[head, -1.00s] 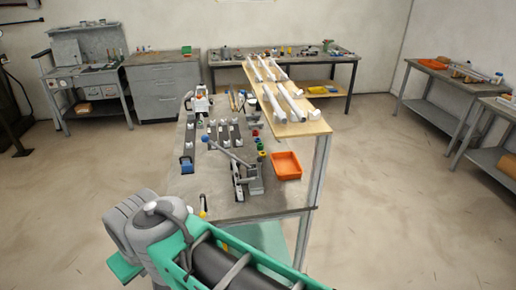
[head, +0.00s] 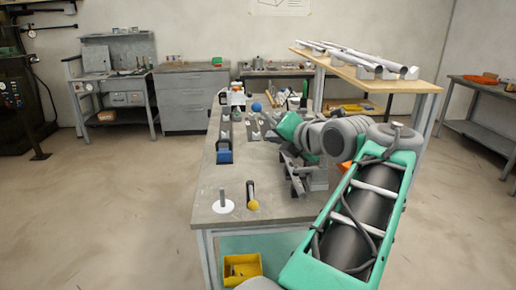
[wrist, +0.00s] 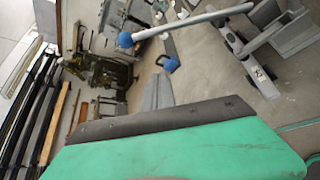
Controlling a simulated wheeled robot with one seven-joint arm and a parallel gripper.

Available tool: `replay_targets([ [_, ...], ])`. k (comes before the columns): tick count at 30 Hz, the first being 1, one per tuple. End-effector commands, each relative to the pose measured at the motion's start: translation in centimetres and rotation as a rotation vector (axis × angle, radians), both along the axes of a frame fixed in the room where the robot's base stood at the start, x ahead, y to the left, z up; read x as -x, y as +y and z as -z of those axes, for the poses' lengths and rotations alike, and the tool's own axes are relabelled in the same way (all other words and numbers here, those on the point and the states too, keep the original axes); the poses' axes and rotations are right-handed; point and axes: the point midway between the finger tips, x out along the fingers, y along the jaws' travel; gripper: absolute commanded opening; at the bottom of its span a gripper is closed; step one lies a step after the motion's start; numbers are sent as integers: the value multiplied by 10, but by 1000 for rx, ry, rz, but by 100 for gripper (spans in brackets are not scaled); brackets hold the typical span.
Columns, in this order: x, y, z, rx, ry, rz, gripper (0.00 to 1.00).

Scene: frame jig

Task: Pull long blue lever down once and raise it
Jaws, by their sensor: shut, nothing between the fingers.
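The long lever's round blue knob (head: 257,107) shows in the head view just left of my arm; most of its rod is hidden there. In the wrist view the same blue knob (wrist: 125,39) sits at the end of a pale grey rod (wrist: 190,22), which runs to a grey clamp (wrist: 262,68) at right. My gripper shows in the wrist view as grey fingers (wrist: 157,90), shut and empty, apart from the knob in the picture. In the head view its green part (head: 288,125) is over the bench, right of the knob, with the fingertips not clear.
The grey workbench (head: 215,205) carries a blue block (head: 224,155), a white round base with a peg (head: 223,205) and a yellow-ended handle (head: 252,202). A raised wooden shelf with pipes (head: 370,78) stands at right. A yellow bin (head: 242,267) is below.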

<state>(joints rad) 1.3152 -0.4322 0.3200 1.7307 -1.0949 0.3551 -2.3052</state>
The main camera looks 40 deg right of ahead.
Motion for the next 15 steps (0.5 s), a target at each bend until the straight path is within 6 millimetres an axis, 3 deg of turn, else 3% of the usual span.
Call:
replay_targets([
  [5, -11, -6, 2, 31, -2, -11, 0],
  [15, -78, -19, 29, 27, 1, -11, 0],
])
